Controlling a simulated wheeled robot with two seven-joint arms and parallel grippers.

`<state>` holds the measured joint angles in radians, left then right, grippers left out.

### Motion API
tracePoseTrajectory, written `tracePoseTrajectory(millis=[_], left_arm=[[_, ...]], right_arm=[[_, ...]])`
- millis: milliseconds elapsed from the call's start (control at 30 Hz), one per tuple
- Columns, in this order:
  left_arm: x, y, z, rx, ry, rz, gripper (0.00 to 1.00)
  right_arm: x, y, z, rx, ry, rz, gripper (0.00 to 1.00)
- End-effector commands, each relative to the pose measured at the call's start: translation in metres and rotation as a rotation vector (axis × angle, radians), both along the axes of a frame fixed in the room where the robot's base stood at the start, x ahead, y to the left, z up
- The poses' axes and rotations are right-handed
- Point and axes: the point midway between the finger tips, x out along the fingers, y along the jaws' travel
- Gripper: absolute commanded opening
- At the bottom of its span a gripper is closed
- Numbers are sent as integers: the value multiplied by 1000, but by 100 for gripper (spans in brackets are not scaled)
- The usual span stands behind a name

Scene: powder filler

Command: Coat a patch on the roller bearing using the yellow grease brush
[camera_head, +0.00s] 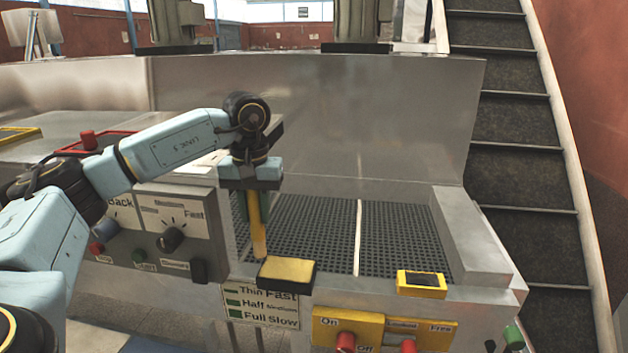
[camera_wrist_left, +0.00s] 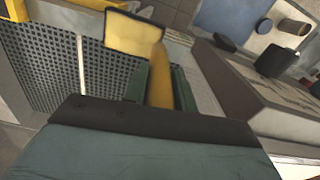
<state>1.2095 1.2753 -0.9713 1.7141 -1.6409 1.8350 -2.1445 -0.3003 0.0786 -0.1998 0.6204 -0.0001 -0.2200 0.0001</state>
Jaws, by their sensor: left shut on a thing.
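My left gripper (camera_head: 252,206) points down over the near left part of the machine bed. It is shut on the yellow grease brush (camera_head: 257,232), held nearly upright. In the left wrist view the brush (camera_wrist_left: 161,80) sits between the two green fingers (camera_wrist_left: 160,92). Its lower end is close to a small black box with a yellow top (camera_head: 287,271); I cannot tell whether they touch. The box also shows in the left wrist view (camera_wrist_left: 134,34). A yellow-framed block with a dark middle (camera_head: 422,283) sits to the right on the front ledge. I cannot clearly make out the roller bearing.
A dark grating (camera_head: 320,235) fills the bed, crossed by a white strip. A dial panel (camera_head: 170,235) stands at the left. A yellow switch panel (camera_head: 385,328) with red buttons is on the front face. A tall metal wall (camera_head: 320,130) closes the back.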

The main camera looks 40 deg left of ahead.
Motion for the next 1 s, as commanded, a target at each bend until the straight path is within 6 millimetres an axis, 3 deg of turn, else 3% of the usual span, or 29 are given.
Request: tracePoseTrajectory(millis=[500,1000], left_arm=[[-4,4,47,0,0,10,0],[-5,4,49,0,0,10,0]], right_arm=[[1,-1,38,-2,-1,1,85],[1,-1,40,-2,-1,1,85]])
